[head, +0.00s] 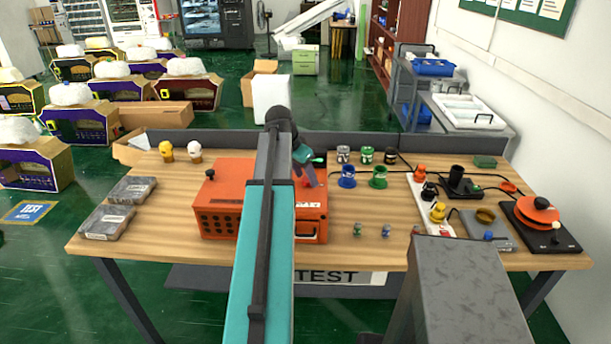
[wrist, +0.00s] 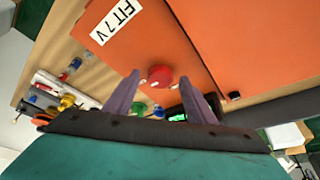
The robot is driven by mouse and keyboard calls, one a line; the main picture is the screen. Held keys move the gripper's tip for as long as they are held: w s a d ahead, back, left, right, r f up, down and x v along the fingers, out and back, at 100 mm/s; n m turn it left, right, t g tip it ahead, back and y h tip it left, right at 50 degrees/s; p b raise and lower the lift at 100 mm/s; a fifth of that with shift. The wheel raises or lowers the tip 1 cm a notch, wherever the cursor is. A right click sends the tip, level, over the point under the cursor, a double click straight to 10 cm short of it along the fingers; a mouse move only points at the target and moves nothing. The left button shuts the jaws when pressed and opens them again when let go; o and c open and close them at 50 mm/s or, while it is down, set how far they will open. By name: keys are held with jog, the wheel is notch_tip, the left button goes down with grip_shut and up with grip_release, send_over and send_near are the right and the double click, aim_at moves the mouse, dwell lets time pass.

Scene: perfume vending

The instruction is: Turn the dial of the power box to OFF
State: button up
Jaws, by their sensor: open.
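The orange power box (head: 220,215) sits on the wooden table, partly hidden behind my arm in the head view. In the wrist view its orange face (wrist: 240,45) fills the upper part, with a white lettered label. A red round dial (wrist: 160,76) is on that face; its setting cannot be read. My gripper (wrist: 162,84) is open, with one purple finger on each side of the dial in the picture. I cannot tell whether they touch it. In the head view my gripper (head: 313,180) is over the box's right part.
A power strip (head: 418,197) with colored plugs and a black base with an orange disc (head: 535,212) stand to the right. Blue (head: 347,178) and green (head: 378,178) cups stand right of the box. Two grey blocks (head: 108,220) lie left. The table's front left is clear.

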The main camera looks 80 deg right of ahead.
jog(key=shift+s+d+f, duration=0.1)
jog(key=shift+f, duration=0.1)
jog(key=c, duration=1)
jog(key=shift+c, duration=0.2)
